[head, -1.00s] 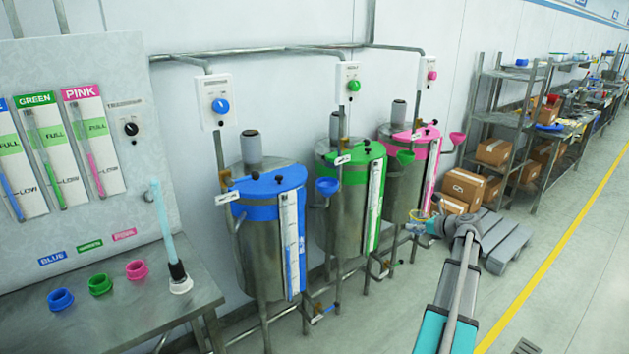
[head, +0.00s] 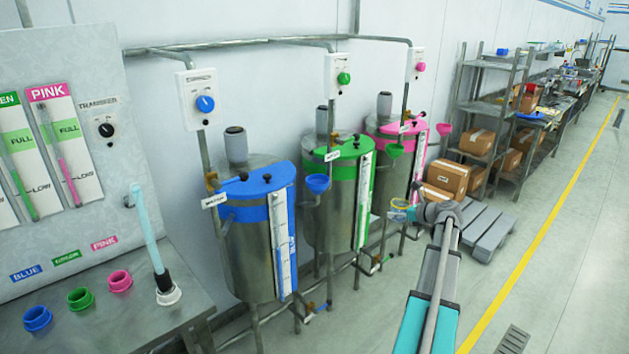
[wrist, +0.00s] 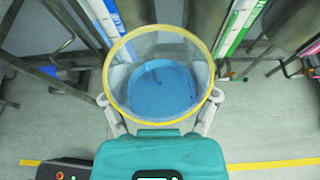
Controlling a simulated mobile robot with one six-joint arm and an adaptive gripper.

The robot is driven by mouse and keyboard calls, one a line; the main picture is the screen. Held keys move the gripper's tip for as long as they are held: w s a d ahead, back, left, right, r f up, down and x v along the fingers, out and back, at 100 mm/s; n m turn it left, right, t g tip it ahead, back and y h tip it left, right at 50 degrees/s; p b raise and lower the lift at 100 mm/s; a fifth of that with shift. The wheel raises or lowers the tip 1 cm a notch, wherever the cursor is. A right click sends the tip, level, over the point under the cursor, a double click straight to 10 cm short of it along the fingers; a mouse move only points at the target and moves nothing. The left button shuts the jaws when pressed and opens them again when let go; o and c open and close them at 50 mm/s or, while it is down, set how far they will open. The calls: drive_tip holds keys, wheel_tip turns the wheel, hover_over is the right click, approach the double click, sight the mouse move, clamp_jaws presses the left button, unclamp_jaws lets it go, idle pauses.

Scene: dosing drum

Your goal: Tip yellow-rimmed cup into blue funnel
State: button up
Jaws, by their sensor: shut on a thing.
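The yellow-rimmed cup (wrist: 160,75) is a clear cup with blue contents at its bottom. In the wrist view my gripper (wrist: 160,108) is shut on it, one finger on each side. In the head view my gripper (head: 405,214) and the cup (head: 400,205) are small, in front of the pink drum's lower part. The blue funnel (head: 317,183) is fixed beside the blue drum (head: 258,235), on its right side. The gripper is apart from the funnel, to its right. The funnel cannot be made out in the wrist view.
A green drum (head: 338,205) with a green funnel (head: 395,150) and a pink drum (head: 395,150) with a pink funnel (head: 444,129) stand beyond the blue one. Low pipes and valves stick out below. A pallet (head: 480,230) and boxes (head: 447,176) lie right. The floor in front is clear.

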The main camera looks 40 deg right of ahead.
drive_tip(key=shift+w, duration=0.15)
drive_tip(key=w+d+m+h, duration=0.3)
drive_tip(key=w+h, duration=0.3)
drive_tip(key=w, duration=2.2)
drive_tip(key=shift+w+m+g, duration=0.35)
drive_tip(key=shift+m+g, duration=0.05)
drive_tip(key=shift+m, duration=0.5)
drive_tip(key=shift+a+r, duration=0.1)
drive_tip(key=shift+r, duration=0.05)
drive_tip(key=w+a+r+n+h+p, duration=0.1)
drive_tip(key=a+r+n+h+p, duration=0.1)
drive_tip(key=a+r+n+h, duration=0.2)
drive_tip(key=shift+a+r+n+t+p, duration=0.35)
drive_tip(key=shift+a+r+n, duration=0.15)
drive_tip(key=shift+r+n, duration=0.85)
